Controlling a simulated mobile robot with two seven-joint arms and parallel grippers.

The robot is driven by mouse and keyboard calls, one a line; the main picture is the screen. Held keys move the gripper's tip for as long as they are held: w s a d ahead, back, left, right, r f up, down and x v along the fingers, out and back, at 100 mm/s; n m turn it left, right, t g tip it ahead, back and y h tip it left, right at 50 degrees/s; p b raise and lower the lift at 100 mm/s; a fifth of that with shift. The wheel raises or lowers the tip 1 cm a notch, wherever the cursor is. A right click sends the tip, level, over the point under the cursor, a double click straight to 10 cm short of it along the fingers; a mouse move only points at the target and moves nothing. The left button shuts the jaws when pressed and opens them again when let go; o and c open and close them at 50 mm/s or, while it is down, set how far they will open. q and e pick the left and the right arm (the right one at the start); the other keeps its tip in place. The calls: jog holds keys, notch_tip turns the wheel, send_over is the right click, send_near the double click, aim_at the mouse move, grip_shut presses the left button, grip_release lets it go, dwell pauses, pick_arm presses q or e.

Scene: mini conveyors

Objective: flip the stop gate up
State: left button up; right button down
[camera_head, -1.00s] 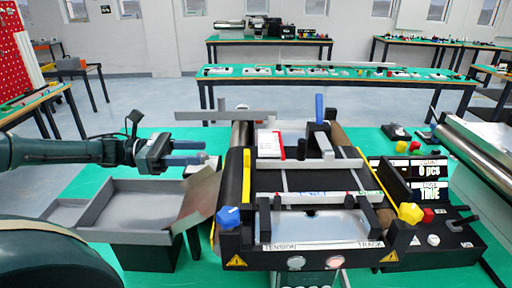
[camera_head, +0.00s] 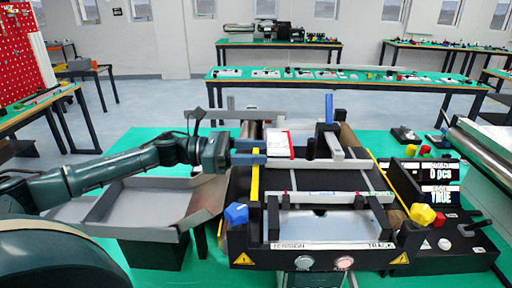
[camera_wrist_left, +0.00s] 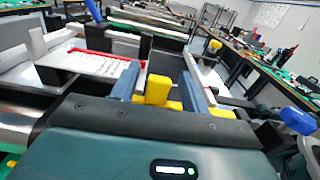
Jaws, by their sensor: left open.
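The conveyor (camera_head: 350,182) has a dark belt with yellow side strips. A pale grey bar (camera_head: 320,164) lies flat across the belt; it may be the stop gate, but I cannot tell for sure. A blue upright tab (camera_head: 329,108) stands behind it. My left gripper (camera_head: 262,152) is open at the belt's left side, its fingertips close to the bar's left end and a white piece with a red edge (camera_head: 281,144). The left wrist view shows both fingers (camera_wrist_left: 163,78), with yellow parts visible between them. I cannot tell whether they touch anything. My right gripper is not seen.
A grey tray (camera_head: 140,203) stands left of the conveyor, under my left arm. A blue knob (camera_head: 236,214) and a yellow knob (camera_head: 422,215) sit at the near corners. A display (camera_head: 440,182) stands right. A grey rail (camera_head: 235,114) rises behind the gripper.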

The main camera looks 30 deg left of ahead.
pick_arm(q)
jog(key=shift+w+d, duration=0.15)
jog(key=shift+d, duration=0.1)
jog(key=shift+c, duration=0.4)
grip_shut()
